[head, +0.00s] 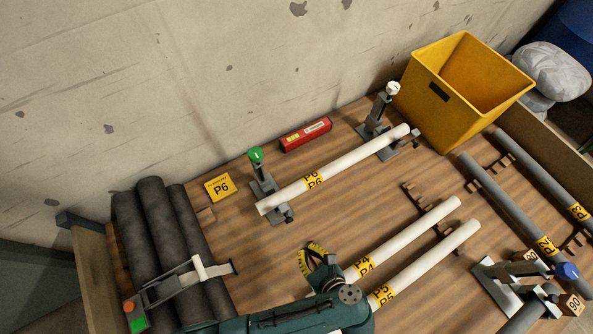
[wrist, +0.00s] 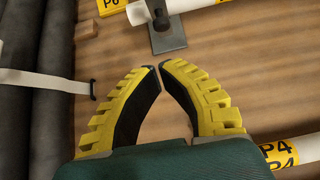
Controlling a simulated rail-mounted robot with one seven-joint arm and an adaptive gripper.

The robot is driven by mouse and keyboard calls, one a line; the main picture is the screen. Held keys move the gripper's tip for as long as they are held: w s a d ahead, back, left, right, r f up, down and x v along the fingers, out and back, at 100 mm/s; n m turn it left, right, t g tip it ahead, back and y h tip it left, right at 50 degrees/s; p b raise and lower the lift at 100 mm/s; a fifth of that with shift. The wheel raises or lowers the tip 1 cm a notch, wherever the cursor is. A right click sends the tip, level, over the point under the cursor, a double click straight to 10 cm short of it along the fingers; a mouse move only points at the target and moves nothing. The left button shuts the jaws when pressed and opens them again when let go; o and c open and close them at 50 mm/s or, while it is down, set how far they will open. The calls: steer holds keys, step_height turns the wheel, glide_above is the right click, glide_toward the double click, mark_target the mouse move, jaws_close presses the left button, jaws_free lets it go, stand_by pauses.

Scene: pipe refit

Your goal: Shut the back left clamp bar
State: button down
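The back left clamp (head: 270,198) stands near the back of the wooden bench, at the left end of the white P6 pipe (head: 340,166). Its bar with a green knob (head: 256,155) sticks up, leaning slightly left. In the wrist view, the clamp's grey foot (wrist: 168,38) and the pipe end (wrist: 138,14) show at the top; the green knob is out of view. My gripper (head: 314,247) is in front of this clamp and apart from it. In the wrist view its yellow-and-black fingers (wrist: 158,68) meet almost tip to tip, with nothing held between them.
The back right clamp has a white knob (head: 393,88) raised, near a yellow bin (head: 440,110). A red box (head: 306,135) lies behind the P6 pipe. Dark rolls (head: 150,225) under a strap lie left. White pipes (head: 410,235) and a blue-knobbed clamp (head: 567,271) lie right.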

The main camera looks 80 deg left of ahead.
steer(key=r, duration=0.2)
steer(key=b, duration=0.4)
glide_toward(282, 214)
steer(key=x, duration=0.5)
steer(key=f+x, duration=0.1)
steer(key=x, duration=0.1)
steer(key=shift+d+f, duration=0.1)
steer(key=shift+p, duration=0.4)
steer(key=shift+r+h+p, duration=0.3)
steer(key=shift+p, duration=0.35)
steer(key=shift+s+a, duration=0.1)
steer(key=shift+a, duration=0.15)
